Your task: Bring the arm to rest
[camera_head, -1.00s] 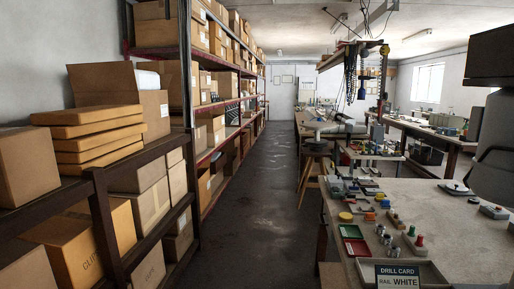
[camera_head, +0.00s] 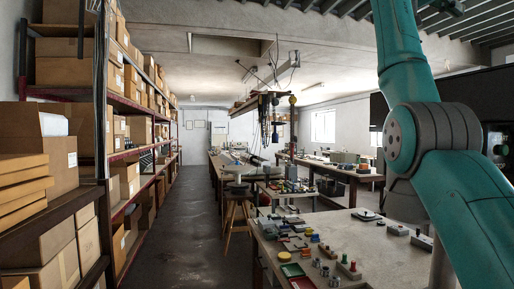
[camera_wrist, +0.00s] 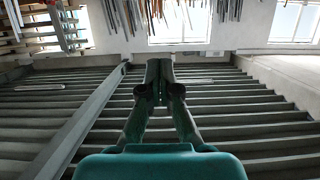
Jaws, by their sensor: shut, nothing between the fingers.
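My arm (camera_head: 428,140), teal with a grey joint, is raised on the right side of the head view. My gripper is outside the head view. In the wrist view my gripper (camera_wrist: 160,75) is shut, its dark fingers together and nothing between them. It points toward a ribbed ceiling (camera_wrist: 230,110) and the tops of windows, with no object near the fingertips.
The workbench (camera_head: 385,262) at the lower right carries a red tray (camera_head: 291,270) and several small parts. Shelves with cardboard boxes (camera_head: 60,150) line the left. The aisle floor (camera_head: 185,230) between is clear. A hoist beam (camera_head: 262,100) hangs farther back.

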